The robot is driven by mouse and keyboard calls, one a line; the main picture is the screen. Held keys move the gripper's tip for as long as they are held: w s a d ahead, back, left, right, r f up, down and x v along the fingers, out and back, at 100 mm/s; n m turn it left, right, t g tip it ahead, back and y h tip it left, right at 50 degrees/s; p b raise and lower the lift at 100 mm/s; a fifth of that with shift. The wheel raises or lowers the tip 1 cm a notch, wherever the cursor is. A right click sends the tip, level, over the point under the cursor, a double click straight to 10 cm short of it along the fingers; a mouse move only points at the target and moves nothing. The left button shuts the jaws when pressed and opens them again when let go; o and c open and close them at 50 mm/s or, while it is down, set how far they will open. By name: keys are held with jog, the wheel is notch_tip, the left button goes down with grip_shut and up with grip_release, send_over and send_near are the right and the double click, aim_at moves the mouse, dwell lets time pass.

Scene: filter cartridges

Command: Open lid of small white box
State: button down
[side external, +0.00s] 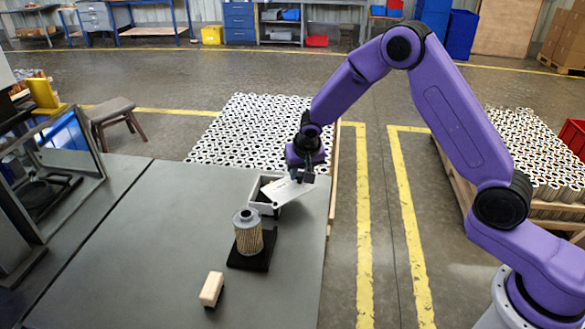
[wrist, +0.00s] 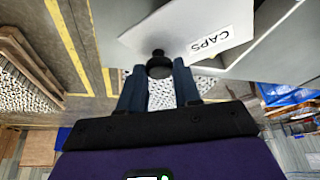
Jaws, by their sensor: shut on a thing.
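The small white box (side external: 257,192) stands near the far right corner of the grey table. Its white lid (side external: 284,191) is tilted, raised on the side towards my gripper (side external: 301,177), and the box's dark inside shows beside it. In the wrist view the lid (wrist: 185,30) bears the label "CAPS" and a black knob (wrist: 158,66). My gripper (wrist: 159,73) is shut on this knob, one finger on each side. I cannot tell whether the lid's lower edge still touches the box.
A pleated filter cartridge (side external: 248,234) stands on a black base (side external: 265,256) just in front of the box. A small pale block with a dark underside (side external: 211,289) lies nearer the front. The table's left-middle (side external: 140,235) is clear. A machine frame (side external: 70,165) stands at the left.

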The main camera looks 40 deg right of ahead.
jog(key=shift+s+d+m+h, duration=0.15)
jog(key=shift+s+m+h, duration=0.25)
jog(key=shift+s+m, duration=0.5)
jog(key=s+a+m+g+h, duration=0.1)
jog(key=s+m+g, duration=0.1)
jog(key=s+m, duration=0.5)
jog(key=shift+a+m+g+h, duration=0.3)
jog(key=shift+m+h, duration=0.1)
jog(key=shift+m, duration=0.2)
jog(key=c, duration=0.8)
grip_release()
